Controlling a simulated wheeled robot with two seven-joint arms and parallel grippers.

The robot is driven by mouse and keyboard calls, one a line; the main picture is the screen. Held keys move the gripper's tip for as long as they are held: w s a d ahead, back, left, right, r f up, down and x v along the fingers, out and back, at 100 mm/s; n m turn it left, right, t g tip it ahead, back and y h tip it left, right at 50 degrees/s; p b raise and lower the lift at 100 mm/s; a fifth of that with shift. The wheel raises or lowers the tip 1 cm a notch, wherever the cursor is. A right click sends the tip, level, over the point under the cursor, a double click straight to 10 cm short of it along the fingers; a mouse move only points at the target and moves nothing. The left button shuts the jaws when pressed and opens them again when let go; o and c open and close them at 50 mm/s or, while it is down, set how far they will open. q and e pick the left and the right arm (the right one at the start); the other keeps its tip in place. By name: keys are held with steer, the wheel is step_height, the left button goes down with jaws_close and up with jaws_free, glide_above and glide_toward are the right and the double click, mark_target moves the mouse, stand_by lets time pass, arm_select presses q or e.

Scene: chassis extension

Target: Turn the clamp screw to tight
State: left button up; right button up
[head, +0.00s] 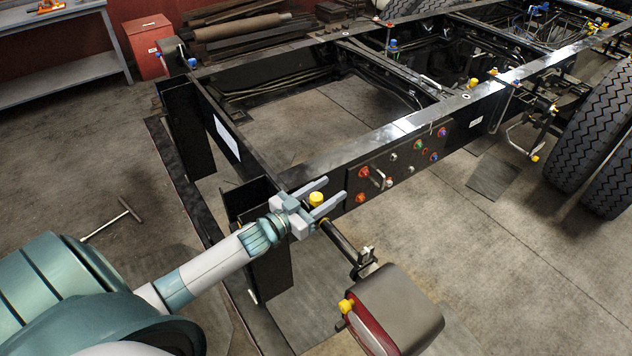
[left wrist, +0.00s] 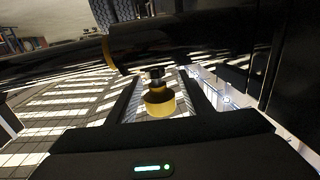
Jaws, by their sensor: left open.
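A yellow knob (head: 316,199), which looks like the clamp screw's head, sits by the near corner of the black chassis frame. In the left wrist view, the yellow knob (left wrist: 159,101) with a dark stem shows between my fingers. My left gripper (head: 335,188) is open, with one finger on each side of the knob. I see a gap on both sides in the wrist view, so the fingers seem apart from it. The clamp's other parts are mostly hidden by my gripper and the frame. My right gripper is not in view.
The chassis frame rail (head: 400,130) runs to the upper right, with coloured fittings on its side. A lamp box (head: 405,305) hangs on a bar just below and right of my gripper. Large tyres (head: 595,125) stand at right. A T-handled tool (head: 115,220) is on the floor.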

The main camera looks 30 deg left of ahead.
arm_select(q)
steer(key=shift+s, duration=0.15)
steer(key=shift+s+a+f+b, duration=0.2)
steer(key=shift+s+b, duration=0.1)
steer(key=shift+s, duration=0.25)
steer(key=b+v, duration=0.4)
steer(key=v, duration=1.2)
steer(key=shift+r+b, duration=0.25)
steer(key=shift+b, duration=0.1)
